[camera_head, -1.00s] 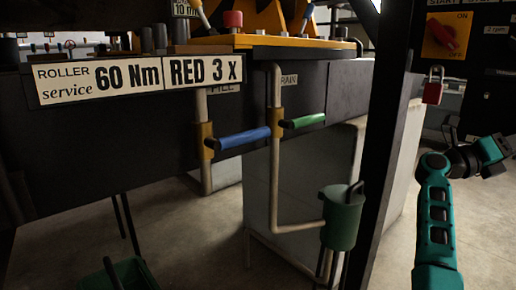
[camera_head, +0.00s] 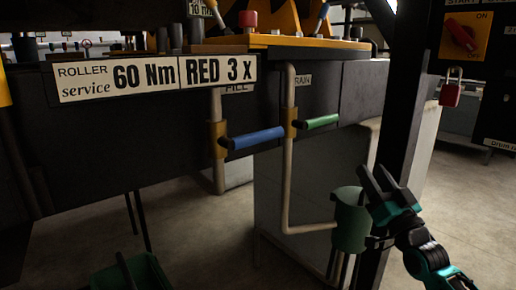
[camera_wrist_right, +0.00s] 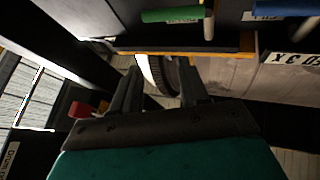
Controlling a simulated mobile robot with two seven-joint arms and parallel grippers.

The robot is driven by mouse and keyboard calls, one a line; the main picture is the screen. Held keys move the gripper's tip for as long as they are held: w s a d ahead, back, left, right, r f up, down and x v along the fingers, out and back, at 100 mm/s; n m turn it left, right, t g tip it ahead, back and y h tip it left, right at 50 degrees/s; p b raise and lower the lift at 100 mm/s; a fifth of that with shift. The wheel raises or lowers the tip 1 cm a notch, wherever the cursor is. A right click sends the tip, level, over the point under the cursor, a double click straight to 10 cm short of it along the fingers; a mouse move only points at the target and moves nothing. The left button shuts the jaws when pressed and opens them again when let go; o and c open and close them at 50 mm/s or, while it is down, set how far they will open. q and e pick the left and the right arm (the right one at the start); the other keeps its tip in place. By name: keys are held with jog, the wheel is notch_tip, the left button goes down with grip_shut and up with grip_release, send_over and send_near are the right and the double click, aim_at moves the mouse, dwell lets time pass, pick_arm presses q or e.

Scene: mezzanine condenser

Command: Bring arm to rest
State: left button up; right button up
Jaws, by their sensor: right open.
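My right arm comes in from the lower right in the head view. Its teal and black right gripper (camera_head: 372,171) points up and to the left, with its two dark fingers spread apart and nothing between them. It appears in front of the dark upright post and beside the green pot (camera_head: 350,228); I cannot tell the gap. In the right wrist view the open fingers (camera_wrist_right: 160,82) show with a round pale and dark shape behind them. My left gripper is in neither view.
A blue handle (camera_head: 258,138) and green handle (camera_head: 322,122) sit on pipes under the bench. A red padlock (camera_head: 451,94) hangs near the red switch (camera_head: 460,37). A dark post (camera_head: 402,110) stands by my gripper. A green bin (camera_head: 133,272) is lower left. Floor at right is clear.

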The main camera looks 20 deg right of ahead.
jog(key=s+a+f+n+g+y, duration=0.25)
jog(key=a+f+g, duration=0.2)
jog(key=f, duration=0.45)
jog(key=s+a+f+n+g+y, duration=0.1)
jog(key=s+a+f+n+g, duration=0.15)
jog(key=a+f, duration=0.45)
jog(key=s+a+f+n+g, duration=0.2)
jog(key=s+a+f+g, duration=0.1)
jog(key=s+f, duration=0.45)
jog(key=s+a+f+n+g, duration=0.3)
jog(key=s+a+f+g, duration=0.1)
jog(key=s+f, duration=0.35)
jog(key=a+m+t, duration=0.1)
jog(key=a+m, duration=0.4)
jog(key=a, duration=0.3)
pick_arm(q)
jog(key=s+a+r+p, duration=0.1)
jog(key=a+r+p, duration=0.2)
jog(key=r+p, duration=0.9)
jog(key=p, duration=0.4)
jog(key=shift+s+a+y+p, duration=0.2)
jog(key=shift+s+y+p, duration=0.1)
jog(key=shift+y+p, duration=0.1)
pick_arm(e)
notch_tip(320, 180, up, 12)
jog(key=d+h, duration=0.1)
jog(key=d, duration=0.1)
jog(key=shift+s+d, duration=0.3)
jog(key=shift+s, duration=0.1)
